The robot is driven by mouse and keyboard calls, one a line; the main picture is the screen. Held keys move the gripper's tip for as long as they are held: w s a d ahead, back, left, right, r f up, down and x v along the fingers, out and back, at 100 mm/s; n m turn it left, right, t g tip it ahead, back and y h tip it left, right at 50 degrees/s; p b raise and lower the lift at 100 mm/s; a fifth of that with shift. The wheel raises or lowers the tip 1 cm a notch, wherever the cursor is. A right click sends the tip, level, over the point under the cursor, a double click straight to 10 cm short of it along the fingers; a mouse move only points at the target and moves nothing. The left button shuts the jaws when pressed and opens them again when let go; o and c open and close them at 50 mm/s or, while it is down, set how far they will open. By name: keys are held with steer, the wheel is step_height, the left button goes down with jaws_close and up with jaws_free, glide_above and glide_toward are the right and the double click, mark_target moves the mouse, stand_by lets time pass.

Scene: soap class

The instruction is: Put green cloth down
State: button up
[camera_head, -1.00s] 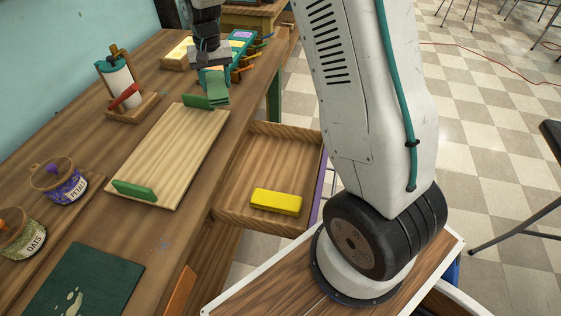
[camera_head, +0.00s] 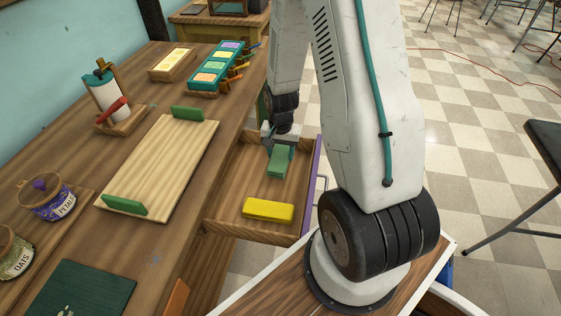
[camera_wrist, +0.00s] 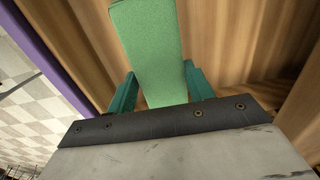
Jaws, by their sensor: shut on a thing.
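The green cloth (camera_head: 281,160) is a folded, flat strip held in my gripper (camera_head: 281,143). My gripper is shut on its near end, over the open wooden drawer (camera_head: 238,191). In the wrist view the cloth (camera_wrist: 146,45) sticks out ahead between the two teal fingers (camera_wrist: 160,92), with the drawer's wood (camera_wrist: 225,40) behind it. I cannot tell whether the cloth touches the drawer floor. A folded yellow cloth (camera_head: 268,209) lies in the front part of the drawer, apart from the green one.
The drawer's purple front edge (camera_head: 311,185) is at right, near my arm. A wooden tray with green handles (camera_head: 165,158) stands on the workbench. A teal box of coloured blocks (camera_head: 215,70) and a paper roll stand (camera_head: 112,100) are farther back. Drawer floor around the green cloth looks clear.

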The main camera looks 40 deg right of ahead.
mark_target(281, 161)
steer(key=shift+f, duration=2.1)
steer(key=shift+f, duration=0.1)
steer(key=o, duration=1)
step_height(281, 161, up, 12)
steer(key=shift+r, duration=0.1)
steer(key=s+a+r+n, duration=0.25)
steer(key=a+r, duration=0.25)
steer(key=r, duration=0.5)
steer(key=s+a+r+n, duration=0.2)
steer(key=s+a+r, duration=0.1)
steer(key=s+r, duration=0.2)
steer(key=s+a+r+n, duration=0.3)
steer(key=s+r, duration=0.3)
steer(key=s+a+r+n+t, duration=0.1)
steer(key=s+a+r+n, duration=0.2)
steer(key=s+a+r, duration=0.1)
steer(key=shift+s+a+r, duration=0.1)
steer(key=shift+s+r, duration=0.25)
steer(key=shift+s, duration=0.3)
steer(key=shift+s+r, duration=0.3)
steer(key=shift+s, duration=0.3)
